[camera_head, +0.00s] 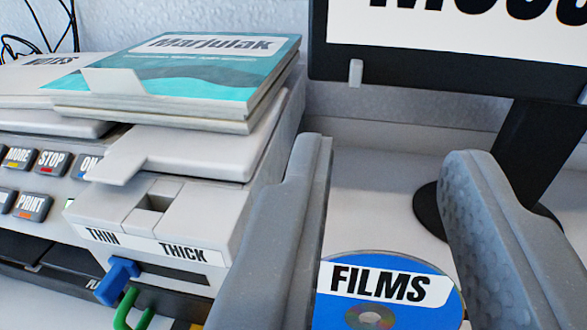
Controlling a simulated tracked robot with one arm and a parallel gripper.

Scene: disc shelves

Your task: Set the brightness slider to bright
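No slider marked for brightness can be read in this view. A grey-white machine (150,219) at the left has a THIN / THICK label (148,245) on its front edge. A blue knob (117,281) sits below that label, toward the THIN end. A green looped part (128,312) is below it, cut off by the bottom edge. My gripper (388,155) is open to the right of the machine, its two grey fingers wide apart. Nothing is held between them. The left finger hides part of the machine's right side.
A blue FILMS disc (386,292) lies on the white surface, seen between my fingers. A teal Marjulak booklet (190,62) lies on the machine. Buttons marked STOP (52,161) and PRINT (33,206) are at the left. A black stand (535,150) holds a sign at the right.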

